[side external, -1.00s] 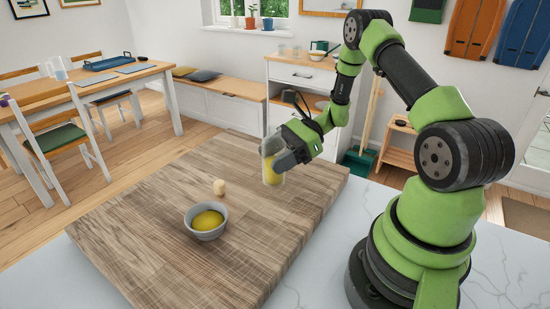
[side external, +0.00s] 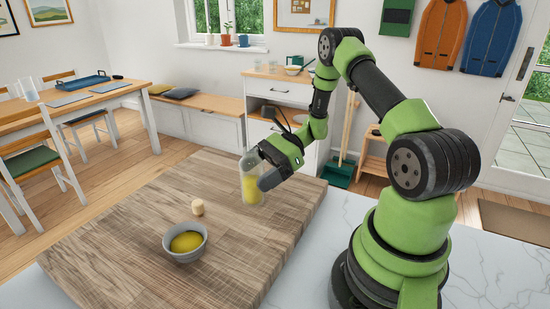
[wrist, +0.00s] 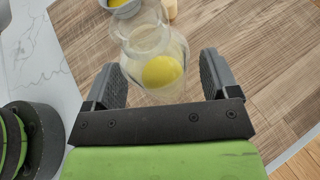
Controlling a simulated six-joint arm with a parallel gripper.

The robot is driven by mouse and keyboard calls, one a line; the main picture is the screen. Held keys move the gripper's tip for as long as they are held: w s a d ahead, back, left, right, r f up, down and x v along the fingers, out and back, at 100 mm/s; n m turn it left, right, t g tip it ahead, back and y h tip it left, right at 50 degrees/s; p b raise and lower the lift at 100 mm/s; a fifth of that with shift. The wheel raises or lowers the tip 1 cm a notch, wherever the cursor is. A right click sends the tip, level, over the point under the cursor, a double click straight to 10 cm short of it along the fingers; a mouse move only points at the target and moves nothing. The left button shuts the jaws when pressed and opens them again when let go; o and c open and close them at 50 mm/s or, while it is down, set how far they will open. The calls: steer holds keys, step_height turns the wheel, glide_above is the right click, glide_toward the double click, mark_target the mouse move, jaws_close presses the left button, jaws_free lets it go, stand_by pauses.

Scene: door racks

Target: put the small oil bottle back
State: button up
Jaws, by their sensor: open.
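The small oil bottle (side external: 250,178) is clear glass with yellow oil in its lower part. It stands upright on the wooden board, near its far right side. In the wrist view the bottle (wrist: 150,42) sits between my two dark fingers, with a gap visible at each side. My gripper (side external: 262,181) is open around the bottle, reaching in from the right; it also shows in the wrist view (wrist: 158,64). A small pale stopper-like piece (side external: 197,207) stands on the board left of the bottle. A grey bowl (side external: 185,243) of yellow oil is nearer the camera.
The thick wooden board (side external: 130,230) lies on a white marble counter (side external: 335,215). Its front left and middle are mostly clear. Beyond are a bench (side external: 195,115), a drawer cabinet (side external: 285,92) and a dining table (side external: 110,95), away from the board.

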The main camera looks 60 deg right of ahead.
steer(key=v, duration=1.1)
steer(key=a+r+n+g+h, duration=0.5)
steer(key=a+r+n, duration=0.4)
steer(key=a+r, duration=0.25)
steer(key=s+a+r+n+t+h, duration=0.4)
steer(key=s+a+r+n+t, duration=0.1)
steer(key=s+a+n, duration=0.4)
steer(key=shift+s+a+r+n+h, duration=0.25)
steer(key=shift+s+r+n, duration=0.4)
steer(key=shift+n, duration=0.35)
